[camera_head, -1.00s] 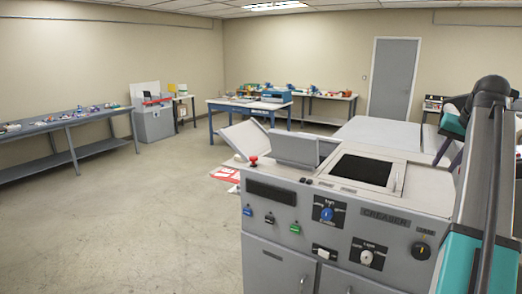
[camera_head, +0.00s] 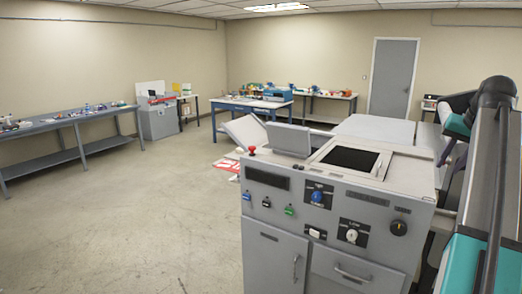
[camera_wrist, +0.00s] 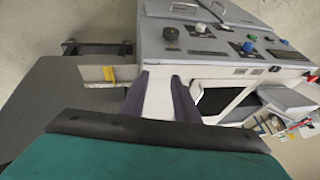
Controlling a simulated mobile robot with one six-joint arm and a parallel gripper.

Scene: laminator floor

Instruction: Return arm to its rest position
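My arm (camera_head: 484,190) rises along the right edge of the head view, folded at the top. My gripper (camera_wrist: 160,76) shows in the wrist view as two dark fingers standing apart. A pale surface shows through the gap, and I see nothing held. In the head view the gripper end (camera_head: 449,150) hangs beside the right side of the grey creaser machine. Whether it touches the machine cannot be told.
The creaser (camera_head: 330,208), with knobs, coloured buttons and a red stop button (camera_head: 252,149), stands close in front. A long grey bench (camera_head: 62,124) lines the left wall. A blue-legged table (camera_head: 232,104) stands farther back. The floor (camera_head: 150,220) at left is clear.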

